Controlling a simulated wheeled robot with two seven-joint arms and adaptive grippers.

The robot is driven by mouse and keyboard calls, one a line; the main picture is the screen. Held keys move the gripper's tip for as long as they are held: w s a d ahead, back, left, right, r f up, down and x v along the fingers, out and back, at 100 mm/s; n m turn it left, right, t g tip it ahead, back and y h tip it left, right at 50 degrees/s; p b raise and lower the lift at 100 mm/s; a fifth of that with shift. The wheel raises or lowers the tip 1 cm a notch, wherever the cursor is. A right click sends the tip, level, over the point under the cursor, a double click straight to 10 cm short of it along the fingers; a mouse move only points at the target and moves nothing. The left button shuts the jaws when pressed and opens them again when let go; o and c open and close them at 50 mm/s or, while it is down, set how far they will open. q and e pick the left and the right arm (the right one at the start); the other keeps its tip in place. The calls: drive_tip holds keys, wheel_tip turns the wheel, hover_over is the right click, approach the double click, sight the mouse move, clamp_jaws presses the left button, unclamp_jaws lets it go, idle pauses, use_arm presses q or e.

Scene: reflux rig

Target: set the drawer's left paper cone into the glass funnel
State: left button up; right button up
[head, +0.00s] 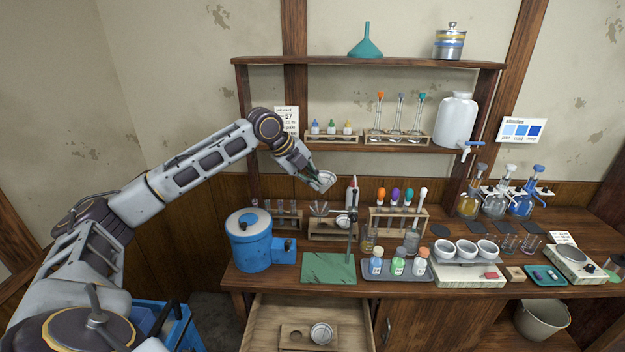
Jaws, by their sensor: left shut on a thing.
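My left gripper (319,182) is shut on a white paper cone (328,178) and holds it in the air, above the back of the bench. In the open drawer (259,322), a wooden holder (295,345) has an empty place at left and another white paper cone (321,333) at right. My right gripper is out of view.
A blue canister (248,240) stands left of the green base. A tray of bottles (398,274) is to its right. A wooden shelf (370,146) hangs above, with a teal funnel (366,42) on top.

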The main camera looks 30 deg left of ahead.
use_arm(q)
drive_tip(key=shift+d, duration=0.25)
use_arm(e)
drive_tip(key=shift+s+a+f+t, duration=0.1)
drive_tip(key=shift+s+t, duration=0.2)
use_arm(q)
drive_tip(key=n, duration=0.1)
drive_tip(key=n+y, duration=0.1)
drive_tip(key=shift+s+f+n+t, duration=0.1)
drive_tip(key=shift+f+n+t, duration=0.05)
drive_tip(key=shift+n+t, duration=0.2)
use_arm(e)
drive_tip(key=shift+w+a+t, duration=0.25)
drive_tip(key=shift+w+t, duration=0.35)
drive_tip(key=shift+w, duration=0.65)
use_arm(q)
drive_tip(key=shift+f, duration=0.15)
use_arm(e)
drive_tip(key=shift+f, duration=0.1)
